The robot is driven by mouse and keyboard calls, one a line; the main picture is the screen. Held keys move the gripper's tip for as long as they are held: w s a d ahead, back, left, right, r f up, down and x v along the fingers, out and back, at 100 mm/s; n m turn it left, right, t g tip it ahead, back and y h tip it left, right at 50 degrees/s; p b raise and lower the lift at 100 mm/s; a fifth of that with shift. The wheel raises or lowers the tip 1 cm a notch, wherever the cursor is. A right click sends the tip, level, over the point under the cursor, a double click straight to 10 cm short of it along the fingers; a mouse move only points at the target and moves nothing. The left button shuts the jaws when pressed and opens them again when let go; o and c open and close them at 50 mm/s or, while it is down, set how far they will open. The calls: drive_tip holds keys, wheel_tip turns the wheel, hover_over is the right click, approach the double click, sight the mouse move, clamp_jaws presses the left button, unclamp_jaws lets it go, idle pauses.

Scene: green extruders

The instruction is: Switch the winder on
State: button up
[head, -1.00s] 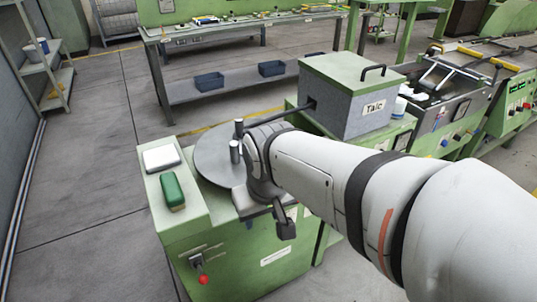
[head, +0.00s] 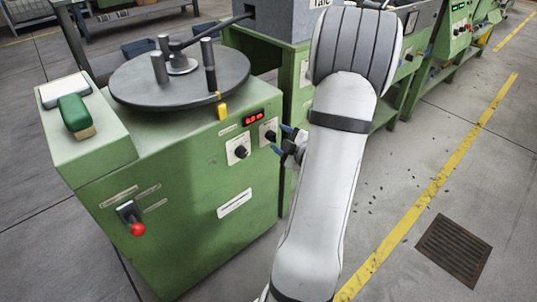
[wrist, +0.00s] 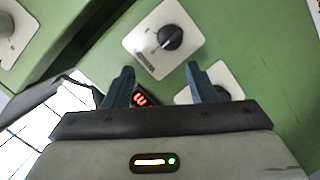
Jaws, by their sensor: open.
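The winder is a green cabinet (head: 180,225) with a dark round disc (head: 150,85) on top. Its front carries a lit red display (head: 254,118), a left black knob (head: 240,152) and a right black knob (head: 269,135) on white plates. A red-balled lever (head: 137,229) sits on the front at the left. My gripper (head: 282,140) is open and empty, at the right of the knobs. In the wrist view its fingers (wrist: 162,85) stand apart before the panel. One knob (wrist: 169,38) shows beyond them; another plate is partly hidden by the right finger.
A green block (head: 74,113) and a white box (head: 64,90) lie on the cabinet's left top. Posts (head: 159,66) stand on the disc. Another green machine adjoins at the back right. Floor in front is clear, with a yellow line (head: 440,200) and a drain grate (head: 455,248).

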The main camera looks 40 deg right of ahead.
sight(276, 140)
drive_tip(key=s+d+f+t+b, duration=0.1)
drive_tip(key=s+f+t+b, duration=0.1)
drive_tip(key=s+f, duration=0.15)
drive_tip(key=shift+n+y, duration=0.5)
drive_tip(key=shift+w+d+f+b, duration=0.1)
drive_tip(key=shift+w+b, duration=0.35)
drive_tip(key=shift+w, duration=1.55)
drive_tip(key=shift+w+d+f+b, duration=0.1)
drive_tip(key=shift+w+b, duration=0.35)
drive_tip(key=shift+w, duration=1.5)
drive_tip(key=shift+c, duration=0.4)
